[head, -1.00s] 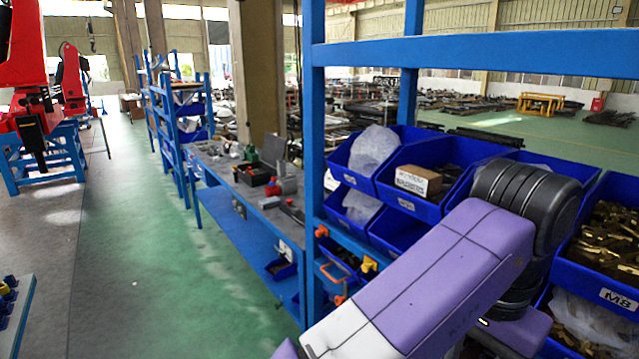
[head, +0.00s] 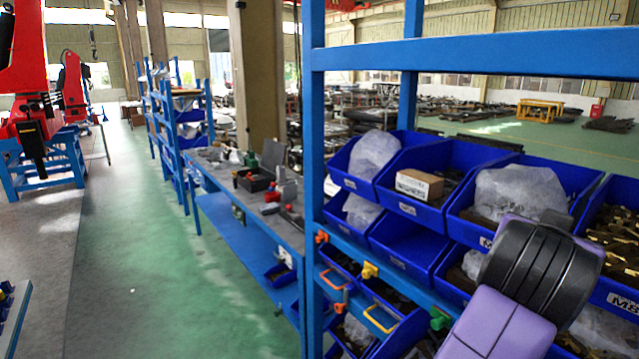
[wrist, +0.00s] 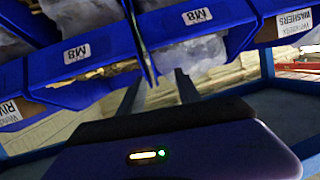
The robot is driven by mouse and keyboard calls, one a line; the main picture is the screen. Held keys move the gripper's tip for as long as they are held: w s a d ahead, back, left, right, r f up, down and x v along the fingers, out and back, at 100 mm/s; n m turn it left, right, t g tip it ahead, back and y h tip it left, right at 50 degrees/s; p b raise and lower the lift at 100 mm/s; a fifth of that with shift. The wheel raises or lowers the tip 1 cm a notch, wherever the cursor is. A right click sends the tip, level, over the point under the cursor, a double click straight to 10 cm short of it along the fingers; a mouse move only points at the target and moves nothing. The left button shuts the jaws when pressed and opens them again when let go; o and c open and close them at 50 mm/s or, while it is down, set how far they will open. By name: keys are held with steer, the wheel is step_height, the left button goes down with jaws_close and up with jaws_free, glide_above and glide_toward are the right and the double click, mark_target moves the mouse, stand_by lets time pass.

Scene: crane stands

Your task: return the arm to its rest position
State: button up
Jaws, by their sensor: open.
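My arm (head: 500,320) shows in the lower right of the head view as a purple link with a black ribbed joint, in front of the rack's bins. My gripper (wrist: 157,82) is outside the head view. In the wrist view its two dark fingers stand apart with nothing seen held between them. The purple gripper body with a small lit strip fills the bottom of that view. Blue bins labelled M8 (wrist: 88,75) lie beyond the fingers; whether they touch the gripper I cannot tell.
The blue rack (head: 313,180) stands close on the right, with several blue bins (head: 405,240) of bagged parts and a cardboard box (head: 419,184). A blue workbench (head: 235,230) with tools runs behind it. The green floor (head: 130,270) on the left is clear.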

steer(key=s+a+r+n+t+y+b, duration=0.1)
steer(key=s+a+r+n+t+b, duration=0.1)
steer(key=a+n+t, duration=0.65)
steer(key=s+a+f+n+t+y+b, duration=0.1)
steer(key=s+a+f+n+t+y, duration=0.15)
steer(key=s+f+y, duration=0.35)
steer(key=s+a+f+n+t+y+b, duration=0.1)
steer(key=s+a+f+n+y, duration=0.25)
steer(key=f, duration=0.45)
steer(key=s+f+m+g+b, duration=0.2)
steer(key=s+f+g, duration=0.1)
steer(key=s+f, duration=0.9)
steer(key=s+f+m+g+b, duration=0.2)
steer(key=s+f+g, duration=0.2)
steer(key=s+f, duration=0.9)
steer(key=s, duration=0.4)
steer(key=shift+s+a+m+g+b, duration=0.15)
steer(key=shift+s+m+g+b, duration=0.1)
steer(key=shift+m+g+b, duration=0.1)
steer(key=shift+f, duration=0.1)
